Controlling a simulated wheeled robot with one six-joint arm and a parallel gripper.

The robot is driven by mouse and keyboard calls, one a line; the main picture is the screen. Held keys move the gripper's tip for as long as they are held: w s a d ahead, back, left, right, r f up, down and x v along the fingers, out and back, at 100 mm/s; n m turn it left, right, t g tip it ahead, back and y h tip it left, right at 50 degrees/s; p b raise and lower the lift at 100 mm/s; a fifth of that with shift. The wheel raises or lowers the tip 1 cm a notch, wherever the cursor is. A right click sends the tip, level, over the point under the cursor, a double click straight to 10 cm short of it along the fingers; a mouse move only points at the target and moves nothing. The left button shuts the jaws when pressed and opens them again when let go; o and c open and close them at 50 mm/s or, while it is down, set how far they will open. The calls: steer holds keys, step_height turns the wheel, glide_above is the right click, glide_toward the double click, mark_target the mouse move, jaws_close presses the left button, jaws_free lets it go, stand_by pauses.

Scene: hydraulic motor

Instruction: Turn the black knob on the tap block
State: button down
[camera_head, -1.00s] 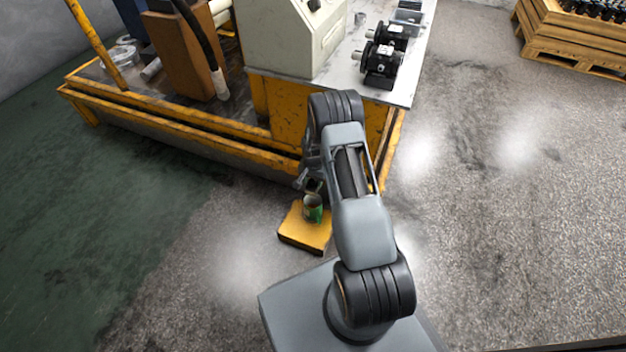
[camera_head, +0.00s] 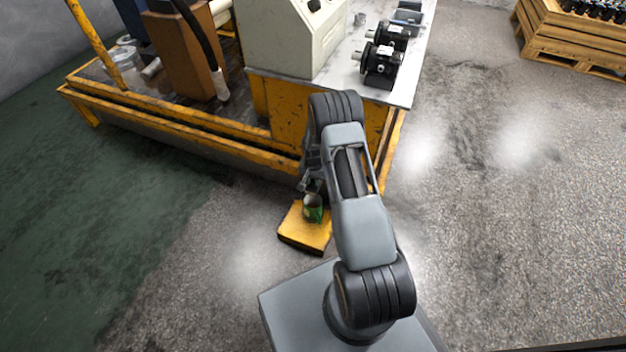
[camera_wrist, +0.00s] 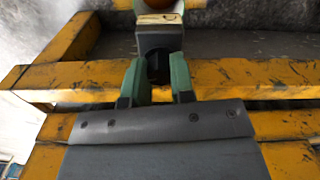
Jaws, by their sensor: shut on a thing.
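The black knob (camera_wrist: 159,66) is in the wrist view, on the near side of the grey tap block (camera_wrist: 158,40). My gripper (camera_wrist: 157,78) has its two green fingers on either side of the knob and is shut on it. The knob's turn angle cannot be read.
A yellow frame (camera_head: 190,130) runs behind my gripper, and a worktop (camera_head: 345,72) with black motors (camera_head: 381,65) is above. A wooden crate (camera_head: 570,40) is far right. The floor at right is clear.

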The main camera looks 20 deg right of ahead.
steer(key=n, duration=1.1)
steer(key=shift+n, duration=0.4)
steer(key=n, duration=1.1)
steer(key=shift+p, duration=0.3)
steer(key=c, duration=1)
jaws_free()
steer(key=shift+o, duration=0.2)
steer(key=shift+r, duration=0.1)
